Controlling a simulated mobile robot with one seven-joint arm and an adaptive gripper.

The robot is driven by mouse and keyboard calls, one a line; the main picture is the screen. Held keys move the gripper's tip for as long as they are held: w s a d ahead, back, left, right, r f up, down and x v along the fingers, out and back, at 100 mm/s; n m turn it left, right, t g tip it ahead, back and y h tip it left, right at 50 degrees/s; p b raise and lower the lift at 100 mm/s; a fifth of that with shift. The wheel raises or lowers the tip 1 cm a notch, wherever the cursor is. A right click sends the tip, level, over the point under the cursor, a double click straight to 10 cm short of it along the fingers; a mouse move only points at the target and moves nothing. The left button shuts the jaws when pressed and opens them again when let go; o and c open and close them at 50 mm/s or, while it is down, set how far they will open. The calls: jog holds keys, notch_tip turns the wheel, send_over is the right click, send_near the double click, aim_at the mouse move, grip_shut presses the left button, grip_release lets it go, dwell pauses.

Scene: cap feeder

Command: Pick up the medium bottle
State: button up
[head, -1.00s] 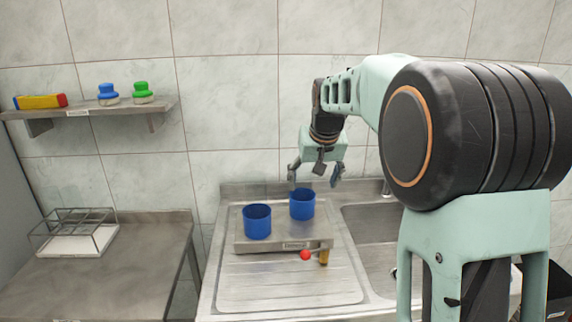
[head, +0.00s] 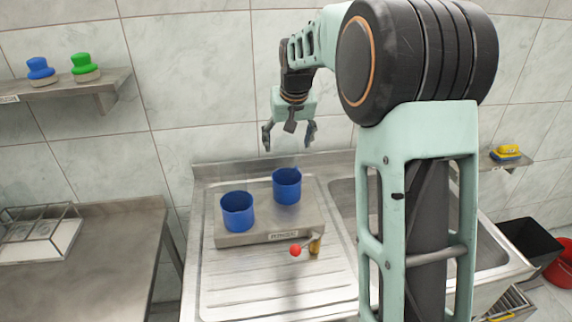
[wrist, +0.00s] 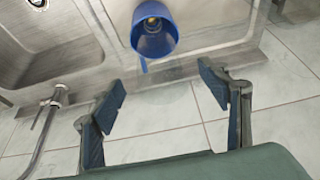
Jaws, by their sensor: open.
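My gripper (head: 289,133) is open and empty, pointing down above and behind the rear blue cup (head: 286,188). A second blue cup (head: 237,212) stands to its front left. In the wrist view the open fingers (wrist: 165,105) lie below a blue cup (wrist: 140,44), apart from it. Something small and amber (wrist: 151,22) shows inside that cup; I cannot tell what it is. A small amber object (head: 315,247), perhaps a bottle, stands at the front of the feeder base (head: 262,239). I cannot tell which thing is the medium bottle.
A red knob (head: 295,250) sticks out before the base. A sink (head: 342,200) lies to the right. A wire rack (head: 40,235) stands on the left table (head: 120,235). A wall shelf (head: 60,92) holds blue and green capped items. The front of the drainboard (head: 270,290) is clear.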

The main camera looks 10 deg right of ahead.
aim_at(287, 156)
jog(key=p+x, duration=0.1)
jog(key=x, duration=0.6)
jog(key=shift+w+d+f, duration=0.1)
jog(key=shift+w+f, duration=0.15)
jog(key=c, duration=1)
